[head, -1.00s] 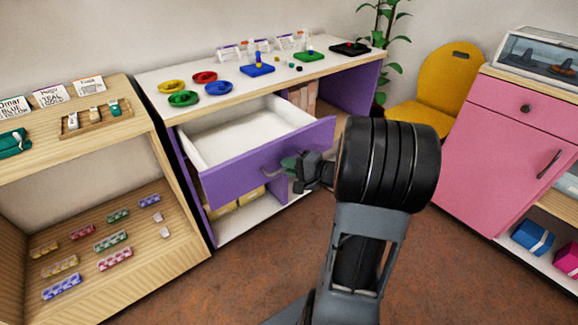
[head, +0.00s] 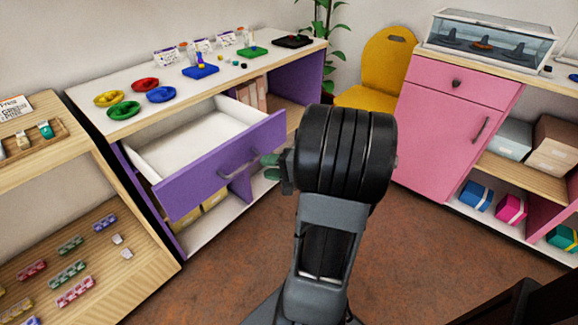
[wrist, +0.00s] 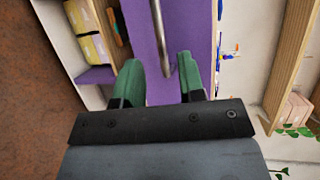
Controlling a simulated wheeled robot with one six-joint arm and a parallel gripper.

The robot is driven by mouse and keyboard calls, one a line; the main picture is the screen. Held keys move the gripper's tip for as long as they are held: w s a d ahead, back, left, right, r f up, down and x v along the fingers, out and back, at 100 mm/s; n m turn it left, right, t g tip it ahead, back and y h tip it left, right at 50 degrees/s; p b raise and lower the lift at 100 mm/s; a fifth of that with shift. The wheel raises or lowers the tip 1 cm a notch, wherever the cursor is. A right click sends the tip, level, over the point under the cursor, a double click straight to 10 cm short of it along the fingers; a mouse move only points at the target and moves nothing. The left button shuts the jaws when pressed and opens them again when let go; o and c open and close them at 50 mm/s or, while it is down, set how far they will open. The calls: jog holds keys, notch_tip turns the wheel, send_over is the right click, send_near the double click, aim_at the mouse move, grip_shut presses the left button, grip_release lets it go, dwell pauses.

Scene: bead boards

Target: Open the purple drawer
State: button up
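The purple drawer (head: 200,187) is pulled well out of the white-topped desk, and its empty white inside shows in the head view. Its grey bar handle (head: 238,165) is on the front panel. My gripper (head: 270,162) is in front of the panel near the handle's right end. In the wrist view, my gripper's two green fingers (wrist: 158,62) are spread apart. The handle (wrist: 158,38) runs in front of the purple drawer front (wrist: 200,35), its near end in line with the gap between the fingertips. Nothing appears gripped.
Coloured dishes (head: 146,84) and bead boards (head: 201,71) sit on the desk top (head: 110,78). A wooden shelf unit (head: 105,165) stands at left. A yellow chair (head: 388,62) and a pink cabinet (head: 445,125) are at right. Brown floor (head: 420,270) is open in front.

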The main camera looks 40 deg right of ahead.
jog(key=v, duration=0.6)
jog(key=shift+p, duration=0.3)
